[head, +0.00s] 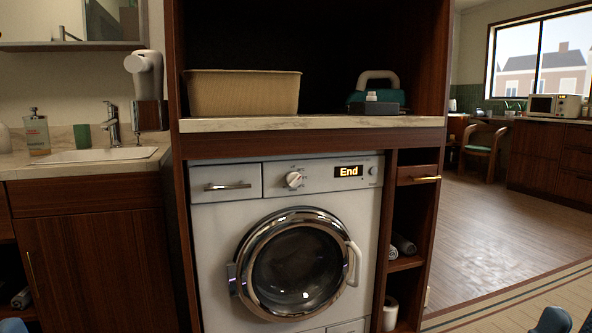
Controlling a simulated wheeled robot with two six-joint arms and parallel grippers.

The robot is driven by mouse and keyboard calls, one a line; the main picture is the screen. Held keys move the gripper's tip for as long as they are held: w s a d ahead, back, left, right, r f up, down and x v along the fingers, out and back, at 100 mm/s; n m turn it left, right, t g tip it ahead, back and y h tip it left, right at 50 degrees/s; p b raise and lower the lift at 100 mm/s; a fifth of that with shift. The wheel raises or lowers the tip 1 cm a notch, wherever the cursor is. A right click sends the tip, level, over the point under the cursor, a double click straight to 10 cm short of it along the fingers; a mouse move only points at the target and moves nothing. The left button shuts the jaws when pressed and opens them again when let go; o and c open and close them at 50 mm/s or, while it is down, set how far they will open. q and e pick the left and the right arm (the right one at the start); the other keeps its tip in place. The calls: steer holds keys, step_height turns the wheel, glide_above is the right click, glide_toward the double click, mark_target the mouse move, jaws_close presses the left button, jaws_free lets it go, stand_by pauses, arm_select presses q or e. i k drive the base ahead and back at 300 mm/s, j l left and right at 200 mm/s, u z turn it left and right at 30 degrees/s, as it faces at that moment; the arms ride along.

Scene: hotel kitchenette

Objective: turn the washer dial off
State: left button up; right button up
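The washer (215,240) stands straight ahead under a counter, inside a dark wood cabinet. Its dial (294,180) is a white round knob on the top panel, between the detergent drawer and the display; its mark is too small to read surely. The display (348,171) is lit and reads "End". The round glass door (297,270) looks shut, with a pale handle on its right. Neither gripper shows; only small blue parts of my own arms appear at the bottom left and right corners. Nothing touches the dial.
A woven basket (242,93) and a teal iron-like appliance (376,90) sit on the counter (310,124) above the washer. A sink (90,155) is at the left. Narrow shelves with rolled towels (403,245) are at the right. Open wood floor (490,215) lies further right.

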mark_target(294, 179)
steer(key=i+l+z, duration=0.25)
steer(key=l, duration=0.25)
steer(key=i+l+z, duration=0.3)
steer(key=i+l, duration=0.1)
steer(key=i, duration=0.1)
